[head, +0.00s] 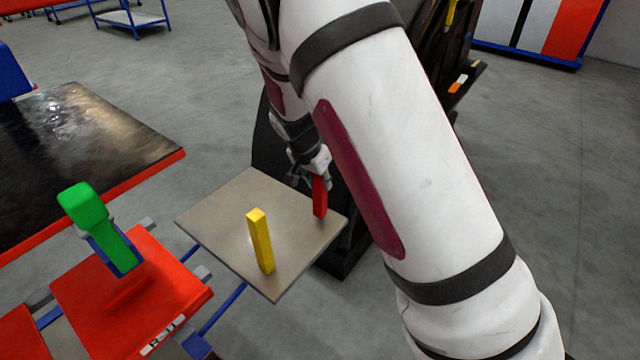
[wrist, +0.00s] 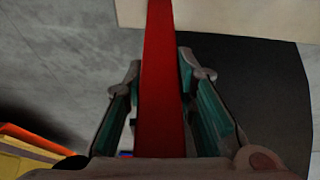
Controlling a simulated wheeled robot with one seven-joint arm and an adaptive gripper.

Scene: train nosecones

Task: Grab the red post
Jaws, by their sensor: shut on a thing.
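The red post (head: 319,199) is upright at the right side of a small grey-brown square table (head: 213,214). My gripper (head: 314,175) is shut on the upper part of the red post, and its lower part shows below the fingers. I cannot tell whether its base touches the table. In the wrist view the red post (wrist: 163,80) runs up the middle between the two teal-padded fingers of my gripper (wrist: 164,105).
A yellow post (head: 260,242) stands on the same table, left of the red one. A green-handled tool (head: 95,220) is in a red stand (head: 140,290) at lower left. A dark-topped table (head: 75,150) is at left. Grey floor lies open behind.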

